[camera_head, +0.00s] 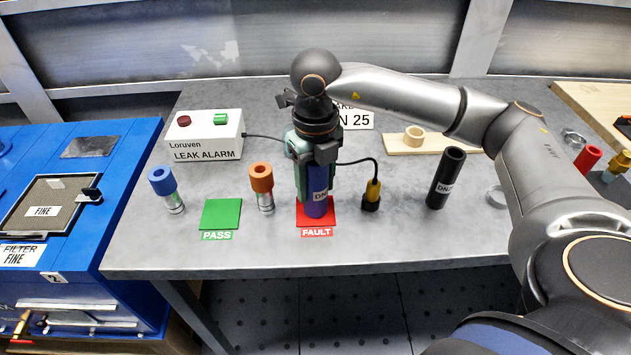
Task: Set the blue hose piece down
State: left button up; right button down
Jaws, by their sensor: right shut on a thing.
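The blue hose piece (317,205) is upright, with a white label starting "DN". My right gripper (323,165) reaches down from above and is shut on its upper part. The hose's lower end is over the red FAULT square (301,217). I cannot tell whether it touches the square. The gripper hides the hose's top. My left gripper is not in view.
The green PASS square (221,214) is bare. Fittings with a blue cap (162,181) and an orange cap (261,177) stand nearby. A black hose piece (446,177), a cabled probe (372,194) and the leak alarm box (204,135) are also on the table.

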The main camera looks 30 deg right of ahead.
jog(key=shift+f, duration=0.2)
jog(key=shift+c, duration=1.2)
grip_release()
notch_tip(320, 180, up, 12)
jog(key=p, duration=0.1)
jog(key=shift+r, duration=0.2)
